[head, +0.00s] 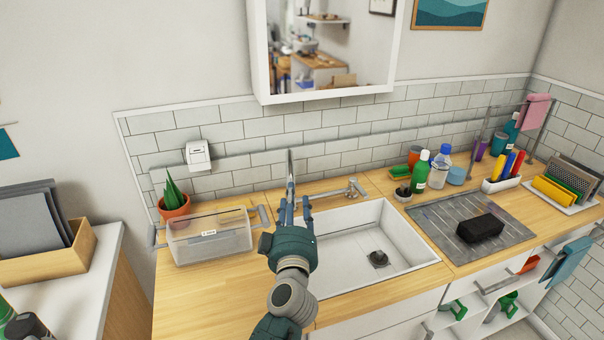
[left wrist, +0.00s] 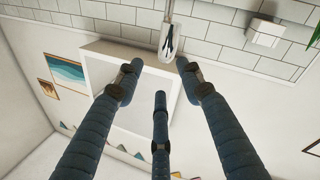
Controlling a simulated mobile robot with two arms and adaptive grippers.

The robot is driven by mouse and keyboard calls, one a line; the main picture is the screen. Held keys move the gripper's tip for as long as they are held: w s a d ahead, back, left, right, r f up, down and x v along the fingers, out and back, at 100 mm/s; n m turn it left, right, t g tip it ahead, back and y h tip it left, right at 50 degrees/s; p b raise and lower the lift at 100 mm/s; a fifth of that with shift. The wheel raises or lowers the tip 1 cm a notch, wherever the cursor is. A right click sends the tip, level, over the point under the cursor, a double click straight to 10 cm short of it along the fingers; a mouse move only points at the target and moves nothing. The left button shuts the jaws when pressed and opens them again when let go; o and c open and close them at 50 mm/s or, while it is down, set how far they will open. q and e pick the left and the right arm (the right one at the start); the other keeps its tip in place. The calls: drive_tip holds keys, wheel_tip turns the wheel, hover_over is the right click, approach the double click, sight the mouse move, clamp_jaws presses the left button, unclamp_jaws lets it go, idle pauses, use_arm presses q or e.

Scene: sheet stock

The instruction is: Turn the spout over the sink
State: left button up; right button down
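The white sink (head: 345,232) is set into the wooden counter, with a dark drain in its floor. A slim upright grey metal piece (head: 290,163) shows just above the fingers. In the left wrist view a shiny metal piece (left wrist: 169,40) lies beyond and between the open fingertips (left wrist: 160,82); I cannot tell whether they touch it. My right gripper is not in view.
Bottles (head: 420,172) and a drainer (head: 440,225) with a black block (head: 480,228) are to the right. A mirror cabinet (head: 325,98) hangs above.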

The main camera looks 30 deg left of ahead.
sight(290, 176)
use_arm(q)
drive_tip(key=shift+n+g, duration=0.5)
drive_tip(key=x, duration=0.8)
drive_tip(key=f+p+x, duration=0.1)
drive_tip(key=x, duration=0.3)
drive_tip(key=shift+w+a, duration=0.1)
drive_tip(key=shift+a, duration=0.2)
clamp_jaws()
